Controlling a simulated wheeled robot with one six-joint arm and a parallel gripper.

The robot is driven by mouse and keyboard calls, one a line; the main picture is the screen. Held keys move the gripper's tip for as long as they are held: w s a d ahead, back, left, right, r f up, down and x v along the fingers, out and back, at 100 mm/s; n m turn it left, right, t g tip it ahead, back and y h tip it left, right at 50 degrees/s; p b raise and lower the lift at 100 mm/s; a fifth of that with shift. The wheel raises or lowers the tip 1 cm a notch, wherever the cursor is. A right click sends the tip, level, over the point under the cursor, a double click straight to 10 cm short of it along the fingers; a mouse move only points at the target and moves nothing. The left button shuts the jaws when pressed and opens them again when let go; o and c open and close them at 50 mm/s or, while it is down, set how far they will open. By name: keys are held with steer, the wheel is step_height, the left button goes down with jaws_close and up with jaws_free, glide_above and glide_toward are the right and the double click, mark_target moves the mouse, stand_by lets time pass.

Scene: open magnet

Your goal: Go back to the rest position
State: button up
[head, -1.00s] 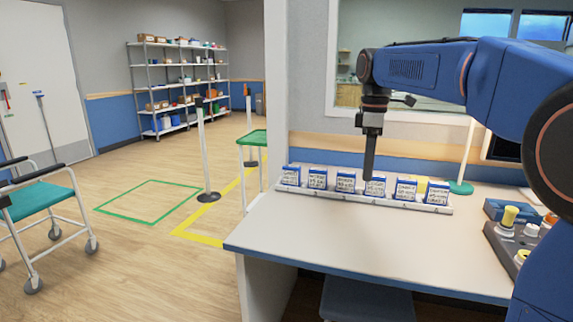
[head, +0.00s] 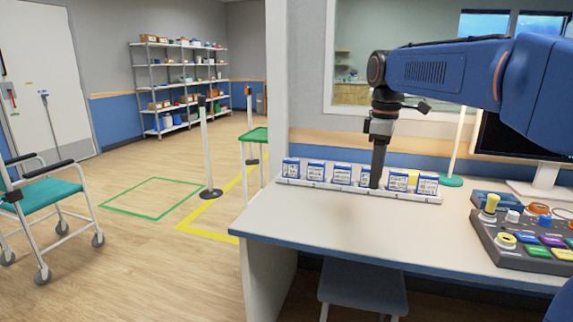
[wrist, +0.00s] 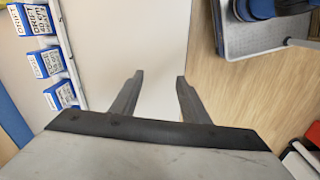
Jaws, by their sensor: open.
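My gripper (head: 377,178) points down over the desk, in front of the fourth box from the left in a row of small blue-and-white labelled boxes (head: 342,173); it partly hides that box. In the wrist view my gripper (wrist: 159,78) has its two fingers apart with nothing between them, only bare desk top and floor behind. Several of the labelled boxes (wrist: 48,62) show at the left of the wrist view, clear of the fingers.
The boxes stand in a white rack (head: 320,185) on the desk (head: 330,222). A control panel (head: 530,242) with coloured buttons and a monitor stand (head: 545,182) are at the right. A grey stool (head: 362,288) is under the desk. A teal chair (head: 45,200) stands on the left floor.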

steer(key=s+d+f+m+t, duration=0.1)
steer(key=s+d+f+m, duration=0.1)
steer(key=s+f+m, duration=0.2)
steer(key=s+d+f+m+t, duration=0.1)
steer(key=s+f+m, duration=0.3)
steer(key=s+f, duration=0.5)
steer(key=s+d+f+m+t, duration=0.2)
steer(key=s+f, duration=0.5)
steer(key=s, duration=0.9)
steer(key=d+m, duration=0.1)
steer(key=m, duration=0.1)
steer(key=shift+s+f+m, duration=0.35)
steer(key=shift+s+m, duration=0.05)
steer(key=shift+c, duration=0.7)
